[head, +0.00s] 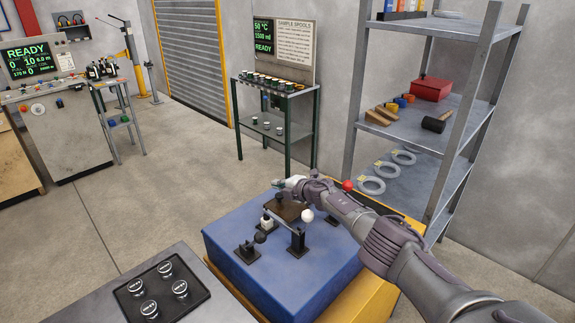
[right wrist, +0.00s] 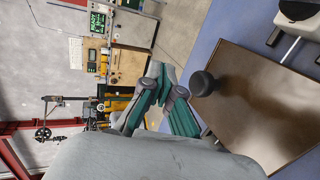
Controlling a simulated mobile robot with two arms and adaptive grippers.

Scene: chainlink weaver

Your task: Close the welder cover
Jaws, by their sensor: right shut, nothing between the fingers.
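The welder is a blue box (head: 330,262) on a yellow base in the lower middle of the head view. Its cover looks like a brown tinted panel (head: 290,211) on top; I cannot tell its exact angle. In the right wrist view the brown panel (right wrist: 255,105) fills the right side, with a round black knob (right wrist: 202,84) near its edge. My right gripper (head: 283,184) is at the panel's far edge. In the wrist view its fingers (right wrist: 168,88) are shut and empty, close beside the knob; contact is unclear. My left gripper is not in view.
White (head: 307,215), black (head: 260,237) and red (head: 347,185) ball knobs stand around the cover. A metal shelf (head: 400,150) rises at the right. The floor behind the welder is open.

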